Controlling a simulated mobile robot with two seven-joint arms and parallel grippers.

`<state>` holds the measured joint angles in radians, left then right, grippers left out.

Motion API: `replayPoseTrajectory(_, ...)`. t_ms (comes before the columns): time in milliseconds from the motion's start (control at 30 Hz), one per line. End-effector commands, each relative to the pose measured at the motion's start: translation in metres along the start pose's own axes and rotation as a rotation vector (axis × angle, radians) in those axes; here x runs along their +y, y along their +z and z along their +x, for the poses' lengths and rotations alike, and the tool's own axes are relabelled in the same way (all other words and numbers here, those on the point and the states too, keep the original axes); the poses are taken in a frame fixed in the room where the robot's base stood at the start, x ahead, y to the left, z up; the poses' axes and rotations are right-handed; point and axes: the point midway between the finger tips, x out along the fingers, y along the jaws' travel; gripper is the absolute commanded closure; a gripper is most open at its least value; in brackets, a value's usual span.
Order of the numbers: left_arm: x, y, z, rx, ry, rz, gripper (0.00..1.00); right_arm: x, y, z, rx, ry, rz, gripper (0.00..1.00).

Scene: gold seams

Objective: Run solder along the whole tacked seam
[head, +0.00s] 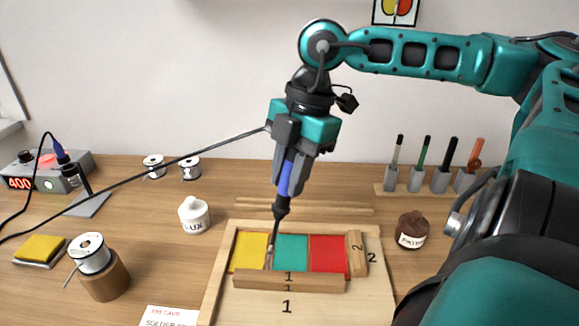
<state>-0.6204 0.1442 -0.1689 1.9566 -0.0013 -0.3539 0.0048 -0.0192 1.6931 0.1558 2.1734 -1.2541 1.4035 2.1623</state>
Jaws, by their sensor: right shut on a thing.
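My right gripper (290,155) is shut on a blue-handled tool (285,183) that looks like a soldering iron. It points down, slightly tilted, with a dark collar and thin tip. The tip is at or just above the seam (270,257) between the yellow glass (248,250) and the teal glass (291,246); contact cannot be told. Some silvery and coppery marks show along this seam. The red glass (328,254) lies right of the teal. A solder spool (90,254) sits on a wooden holder at the left. My left gripper is out of view.
A flux bottle (194,216), patina jar (412,230), sponge (40,249), iron stand (85,203) and tool rack (430,186) stand around. A dark cord crosses left of my right gripper.

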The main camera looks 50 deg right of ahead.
Motion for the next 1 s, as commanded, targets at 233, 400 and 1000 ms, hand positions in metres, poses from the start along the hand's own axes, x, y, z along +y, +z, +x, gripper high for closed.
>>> replayPoseTrajectory(233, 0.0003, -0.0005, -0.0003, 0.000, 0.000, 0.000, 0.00, 0.0024, 0.0030, -0.0004, 0.000, -0.001, 0.001, 1.00)
replayPoseTrajectory(400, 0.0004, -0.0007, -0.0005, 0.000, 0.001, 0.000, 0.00, 0.0041, 0.0051, -0.0005, 0.001, -0.001, 0.001, 1.00)
replayPoseTrajectory(1000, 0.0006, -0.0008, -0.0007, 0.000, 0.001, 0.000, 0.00, 0.0081, 0.0105, -0.0008, 0.000, -0.001, 0.001, 1.00)
